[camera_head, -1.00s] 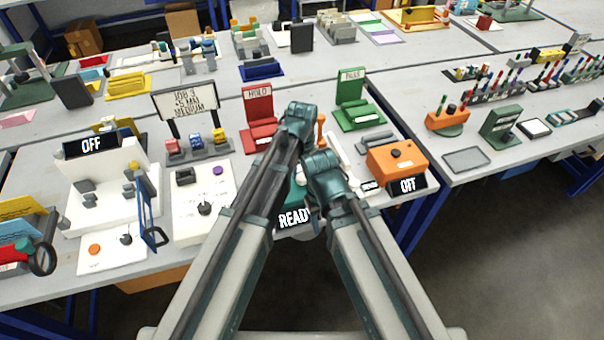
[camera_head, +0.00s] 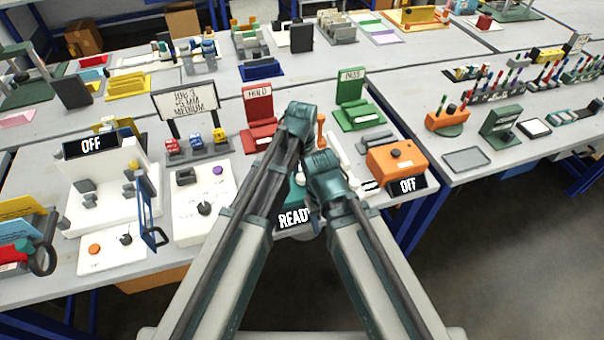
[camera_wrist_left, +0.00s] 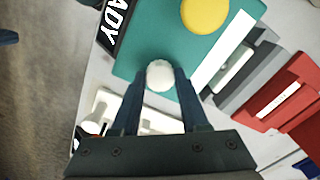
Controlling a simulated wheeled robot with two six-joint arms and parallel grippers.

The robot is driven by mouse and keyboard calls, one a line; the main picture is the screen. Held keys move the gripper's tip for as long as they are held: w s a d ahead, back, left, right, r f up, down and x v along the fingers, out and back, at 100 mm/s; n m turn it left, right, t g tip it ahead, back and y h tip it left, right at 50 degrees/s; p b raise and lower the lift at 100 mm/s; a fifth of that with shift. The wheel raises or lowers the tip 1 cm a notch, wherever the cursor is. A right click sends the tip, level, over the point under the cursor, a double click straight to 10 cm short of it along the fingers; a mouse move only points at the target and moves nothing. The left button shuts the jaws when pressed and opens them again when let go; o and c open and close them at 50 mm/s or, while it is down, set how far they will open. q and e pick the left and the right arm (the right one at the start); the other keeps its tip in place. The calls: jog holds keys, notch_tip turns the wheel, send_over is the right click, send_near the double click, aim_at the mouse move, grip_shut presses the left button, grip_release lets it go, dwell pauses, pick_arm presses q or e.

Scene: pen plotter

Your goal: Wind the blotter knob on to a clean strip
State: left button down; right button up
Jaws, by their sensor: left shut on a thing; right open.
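In the left wrist view, a round white knob (camera_wrist_left: 160,75) stands on a teal block (camera_wrist_left: 146,42). The two dark fingers of my left gripper (camera_wrist_left: 160,92) are shut on it, one on each side. The block also carries a yellow disc (camera_wrist_left: 205,14) and a long white strip (camera_wrist_left: 222,55) with no visible marks. In the head view, the teal block (camera_head: 297,192) is mostly hidden by my arms, behind the READY sign (camera_head: 293,218). My right gripper (camera_head: 318,212) is low beside the block, open; its fingertips are mostly hidden.
An orange box (camera_head: 398,158) with an OFF sign (camera_head: 408,186) stands right of my arms. The red HOLD stand (camera_head: 259,108) and green PASS stand (camera_head: 352,95) are behind. A white panel (camera_head: 190,220) with a black lever is left.

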aim_at(301, 178)
pick_arm(q)
jog(key=shift+c, duration=2.1)
grip_release()
notch_tip(301, 178, up, 14)
jog(key=p, duration=1.3)
jog(key=shift+p, duration=0.4)
jog(key=shift+f, duration=0.15)
jog(key=s+a+n+b, duration=0.1)
jog(key=s+a+n, duration=0.1)
jog(key=s, duration=0.6)
jog(key=s+a+f+n+y, duration=0.1)
jog(key=s+a, duration=0.3)
jog(key=s, duration=0.4)
jog(key=shift+s+f+n+b, duration=0.3)
jog(key=shift+s+n+b, duration=0.1)
jog(key=shift+n, duration=0.1)
